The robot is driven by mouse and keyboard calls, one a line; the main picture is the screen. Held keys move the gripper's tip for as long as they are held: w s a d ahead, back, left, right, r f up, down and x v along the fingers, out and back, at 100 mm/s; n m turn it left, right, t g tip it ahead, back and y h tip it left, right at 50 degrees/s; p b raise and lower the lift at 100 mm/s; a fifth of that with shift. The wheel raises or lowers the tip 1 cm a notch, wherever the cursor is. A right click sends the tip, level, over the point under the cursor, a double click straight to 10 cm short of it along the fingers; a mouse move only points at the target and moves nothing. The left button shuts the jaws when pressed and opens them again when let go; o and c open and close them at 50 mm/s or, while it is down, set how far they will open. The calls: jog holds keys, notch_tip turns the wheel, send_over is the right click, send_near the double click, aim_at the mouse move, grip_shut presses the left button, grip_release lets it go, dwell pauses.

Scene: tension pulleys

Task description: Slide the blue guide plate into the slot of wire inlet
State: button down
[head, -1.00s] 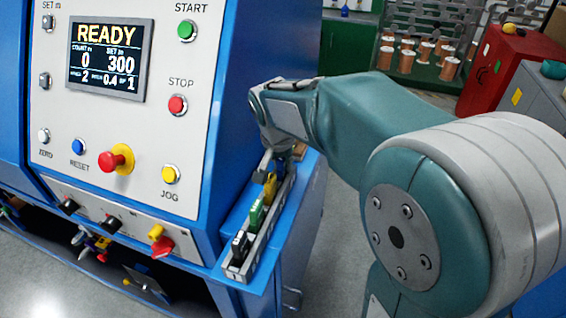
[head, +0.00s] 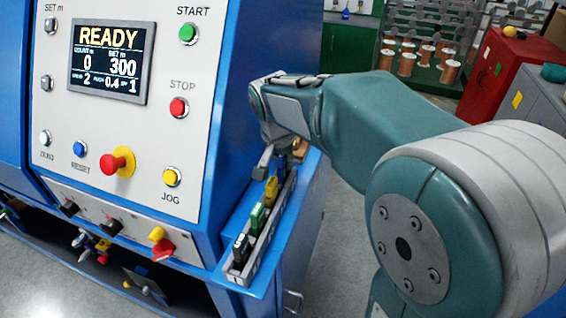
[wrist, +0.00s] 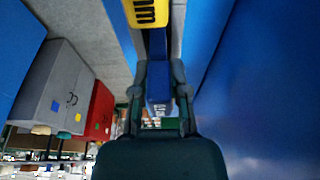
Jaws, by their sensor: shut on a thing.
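The blue guide plate (wrist: 157,72) shows in the wrist view between the two fingers of my gripper (wrist: 160,82), which is shut on it. In the head view my gripper (head: 270,163) is at the far end of the grey rack (head: 262,240), just beyond the yellow plate (head: 271,189). The yellow plate also shows close by at the top of the wrist view (wrist: 148,12). I cannot tell whether the blue plate still touches the rack. The slot of the wire inlet cannot be made out in either view.
A green plate (head: 257,218) and a black plate (head: 241,248) stand in the rack nearer to me. The blue machine's control panel (head: 120,130) rises at the left. A red cabinet (head: 505,75) and copper spools (head: 430,65) are far off. Open floor (head: 335,230) lies right of the ledge.

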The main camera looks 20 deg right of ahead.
jog(key=shift+r, duration=1.15)
jog(key=shift+r, duration=0.55)
jog(key=shift+r, duration=0.1)
jog(key=shift+r, duration=1.9)
